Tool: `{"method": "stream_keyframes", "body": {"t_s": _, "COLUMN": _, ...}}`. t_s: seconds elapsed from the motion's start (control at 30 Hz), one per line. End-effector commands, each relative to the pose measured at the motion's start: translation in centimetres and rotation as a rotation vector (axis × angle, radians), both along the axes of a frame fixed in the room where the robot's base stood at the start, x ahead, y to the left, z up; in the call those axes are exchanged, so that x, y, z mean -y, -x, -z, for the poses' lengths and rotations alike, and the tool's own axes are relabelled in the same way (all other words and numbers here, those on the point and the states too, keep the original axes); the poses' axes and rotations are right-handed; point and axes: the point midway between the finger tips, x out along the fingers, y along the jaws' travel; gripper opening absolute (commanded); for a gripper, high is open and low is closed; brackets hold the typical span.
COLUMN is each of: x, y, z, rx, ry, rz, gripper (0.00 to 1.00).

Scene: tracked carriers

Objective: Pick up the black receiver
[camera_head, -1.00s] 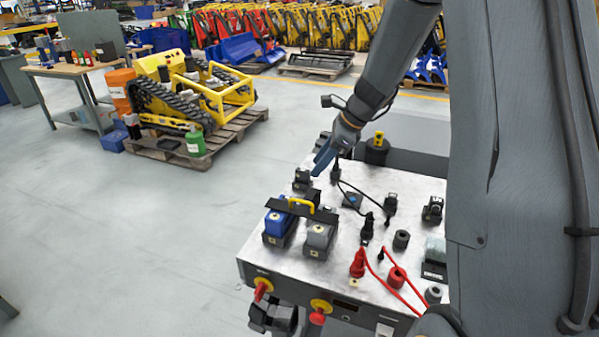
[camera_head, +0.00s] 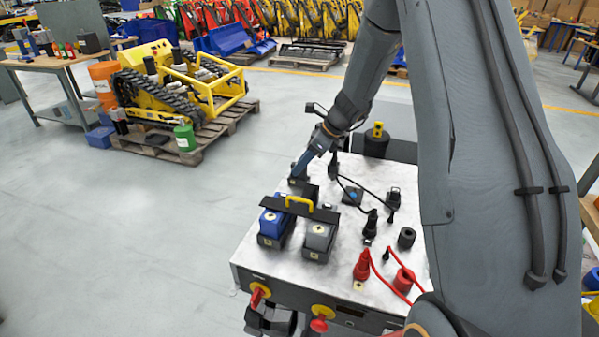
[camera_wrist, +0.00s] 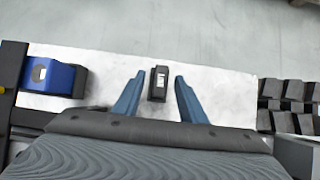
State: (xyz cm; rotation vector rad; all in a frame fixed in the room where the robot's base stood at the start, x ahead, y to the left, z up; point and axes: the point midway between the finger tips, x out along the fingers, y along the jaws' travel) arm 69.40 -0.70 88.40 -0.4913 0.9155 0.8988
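A small black block with a pale label, which looks like the black receiver (camera_wrist: 158,90), stands on the pale table top (camera_wrist: 110,66) in the wrist view. The blue fingers of my gripper (camera_wrist: 159,77) are open, one on each side of it, with a gap on both sides. In the head view my gripper (camera_head: 299,171) is low over the far left corner of the pale work top (camera_head: 335,235).
A blue-topped block (camera_head: 272,224) and a grey-topped block (camera_head: 319,237) stand nearer, with a black bar with a yellow handle (camera_head: 299,203) across them. Black plugs, cables and red connectors (camera_head: 361,265) fill the right side. Open floor lies left of the work top.

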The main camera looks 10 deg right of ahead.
Motion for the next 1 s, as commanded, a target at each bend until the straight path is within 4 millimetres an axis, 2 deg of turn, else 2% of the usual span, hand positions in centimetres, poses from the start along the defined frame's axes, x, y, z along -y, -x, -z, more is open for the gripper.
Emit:
{"method": "stream_keyframes", "body": {"t_s": 0.17, "x": -0.7, "y": -0.5, "z": 1.6, "rx": -0.001, "ry": -0.001, "rz": 0.002, "gripper": 0.38}}
{"method": "stream_keyframes", "body": {"t_s": 0.43, "x": -0.7, "y": -0.7, "z": 1.9, "rx": 0.000, "ry": 0.000, "rz": 0.004, "gripper": 0.38}}
{"method": "stream_keyframes", "body": {"t_s": 0.47, "x": -0.7, "y": -0.7, "z": 1.9, "rx": 0.000, "ry": 0.000, "rz": 0.004, "gripper": 0.36}}
{"method": "stream_keyframes", "body": {"t_s": 0.67, "x": -0.7, "y": -0.7, "z": 1.9, "rx": 0.000, "ry": 0.000, "rz": 0.004, "gripper": 0.02}}
{"method": "stream_keyframes", "body": {"t_s": 1.0, "x": -0.7, "y": -0.7, "z": 1.5, "rx": 0.001, "ry": 0.000, "rz": 0.003, "gripper": 0.00}}
